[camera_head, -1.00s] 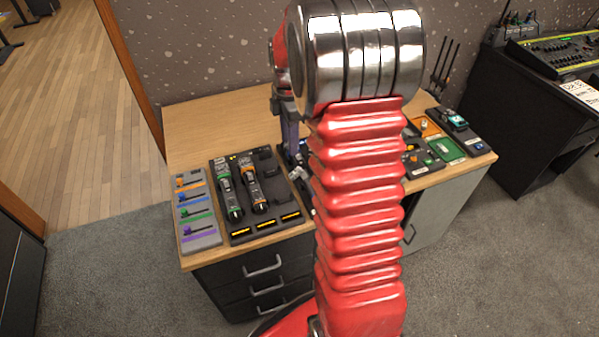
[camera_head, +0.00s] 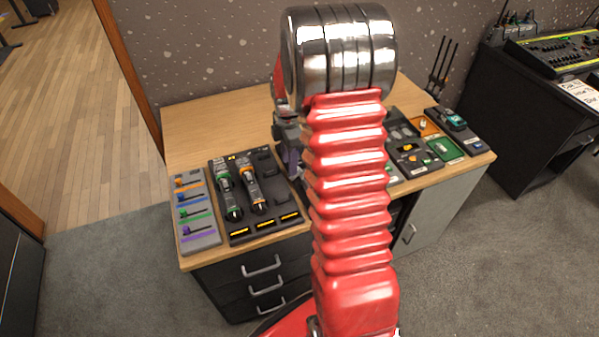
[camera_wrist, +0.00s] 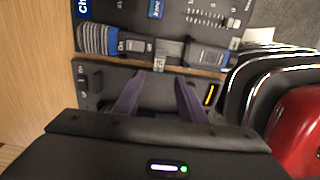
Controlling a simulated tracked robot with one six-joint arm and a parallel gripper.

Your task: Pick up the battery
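My gripper (camera_wrist: 158,98) shows in the wrist view with its two purple fingers apart and nothing visible between them. It is above a dark tray (camera_wrist: 85,88) with recesses. In the head view my gripper (camera_head: 291,160) is low over the desk, beside the dark charger tray (camera_head: 222,186), and partly hidden by my arm. I cannot make out a battery for certain. A small pale piece (camera_wrist: 160,62) lies at the tray's edge just beyond the fingers, too small to identify.
A blue-banded microphone (camera_wrist: 131,46) lies beyond the fingers. Green-banded (camera_head: 226,190) and orange-banded (camera_head: 251,188) microphones lie in the charger tray. A fader panel (camera_head: 195,212) is at the left. Trays with small parts (camera_head: 408,152) are at the right. The rear desk top (camera_head: 215,125) is clear.

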